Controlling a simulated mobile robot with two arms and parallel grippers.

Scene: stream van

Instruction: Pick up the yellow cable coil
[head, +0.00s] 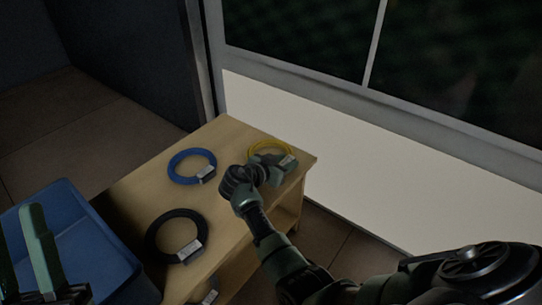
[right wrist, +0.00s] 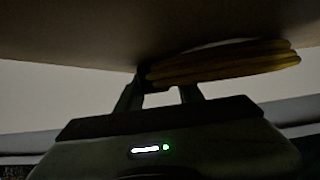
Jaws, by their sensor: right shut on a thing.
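The yellow cable coil (head: 262,144) is at the far right corner of the wooden table, partly hidden behind my right gripper (head: 281,163). My right gripper is shut on the coil's near side. In the right wrist view the yellow coil (right wrist: 228,62) shows edge-on beyond the fingertips (right wrist: 160,84), close to the tabletop; I cannot tell whether it touches the top. My left gripper (head: 22,255) is at the lower left over the blue bin, its fingers apart with nothing seen between them.
A blue coil (head: 179,166) and a black coil (head: 151,234), each with a pale tag, lie on the wooden table (head: 131,187). A blue bin (head: 98,231) stands at the left. A pale wall panel (head: 330,150) and windows rise behind the table.

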